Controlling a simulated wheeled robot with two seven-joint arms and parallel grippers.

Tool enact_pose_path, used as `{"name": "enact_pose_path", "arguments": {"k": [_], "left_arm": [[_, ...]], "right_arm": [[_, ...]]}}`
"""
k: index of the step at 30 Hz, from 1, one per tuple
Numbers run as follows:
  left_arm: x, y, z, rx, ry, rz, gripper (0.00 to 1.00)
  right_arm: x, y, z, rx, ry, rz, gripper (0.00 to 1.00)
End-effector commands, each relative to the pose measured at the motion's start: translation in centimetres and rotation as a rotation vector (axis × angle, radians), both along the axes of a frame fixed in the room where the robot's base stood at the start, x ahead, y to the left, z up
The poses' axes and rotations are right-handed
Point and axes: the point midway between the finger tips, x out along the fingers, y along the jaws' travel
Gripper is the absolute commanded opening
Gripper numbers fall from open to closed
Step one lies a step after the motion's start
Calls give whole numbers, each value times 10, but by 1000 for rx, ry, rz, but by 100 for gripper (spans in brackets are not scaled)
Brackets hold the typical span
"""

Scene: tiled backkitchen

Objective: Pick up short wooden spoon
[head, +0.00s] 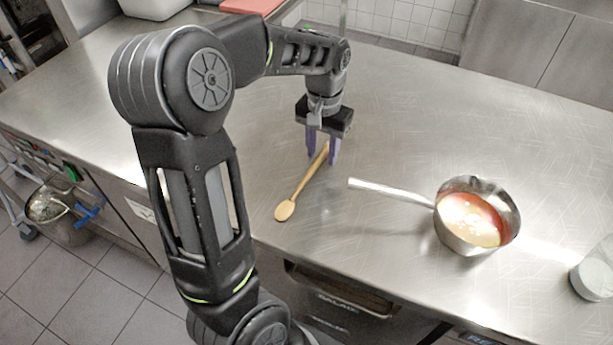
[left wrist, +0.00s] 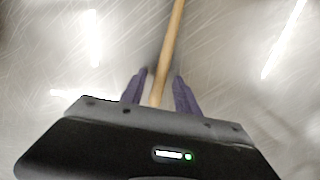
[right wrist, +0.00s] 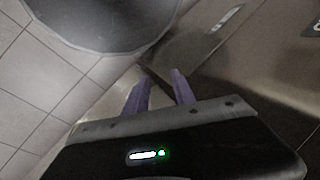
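The short wooden spoon (head: 303,188) lies on the steel counter, its bowl toward the front and its handle running back to my left gripper. My left gripper (head: 322,155) points down over the handle end, with its purple fingers apart on either side of it. In the left wrist view the spoon handle (left wrist: 170,50) runs between the fingers (left wrist: 160,85), with a gap visible on both sides. My right gripper (right wrist: 160,85) shows only in the right wrist view, with its fingers apart and nothing between them.
A saucepan (head: 477,215) with reddish-orange contents stands to the right of the spoon, its handle pointing left toward it. A glass jar (head: 594,272) is at the right edge. The steel counter (head: 420,110) is clear behind the pan. My right gripper is low, near the cabinet fronts (right wrist: 215,50).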

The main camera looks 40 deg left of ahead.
Motion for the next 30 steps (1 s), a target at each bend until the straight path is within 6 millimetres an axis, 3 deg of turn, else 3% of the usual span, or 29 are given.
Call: {"name": "enact_pose_path", "arguments": {"k": [26,30], "left_arm": [[0,0,-3,0,1,0,38],[0,0,-3,0,1,0,26]], "right_arm": [[0,0,-2,0,0,0,31],[0,0,-2,0,0,0,31]]}}
